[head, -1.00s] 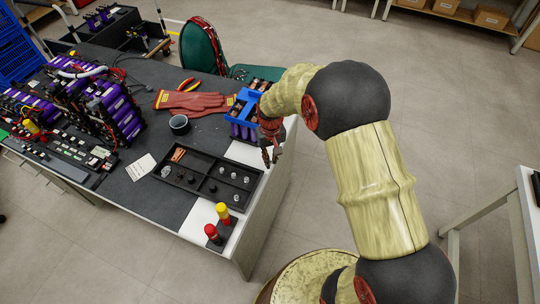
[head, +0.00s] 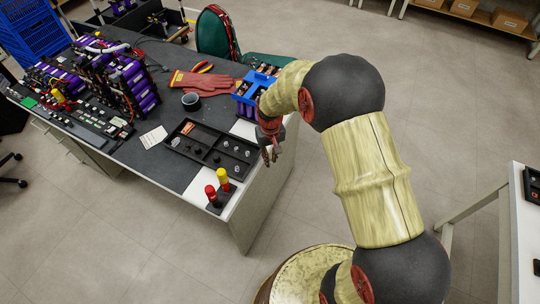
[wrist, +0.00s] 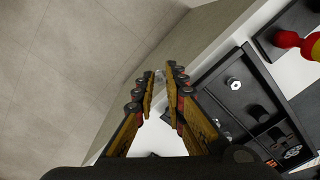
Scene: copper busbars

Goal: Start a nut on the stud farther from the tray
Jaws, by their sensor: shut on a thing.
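My gripper (head: 270,155) hangs beyond the table's right edge, beside the tray and below the blue-topped module in the head view. In the wrist view its fingers (wrist: 160,82) are nearly together on a small silvery nut (wrist: 160,75), mostly hidden between the tips. The black tray (head: 178,151) lies on the table to the left of my gripper and holds several light nuts in its compartments. One hex nut (wrist: 233,82) shows clearly in the wrist view. The blue-topped module (head: 245,92) stands at the table's right end, partly behind my arm. I cannot make out the studs.
A green chair (head: 215,32) stands behind.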

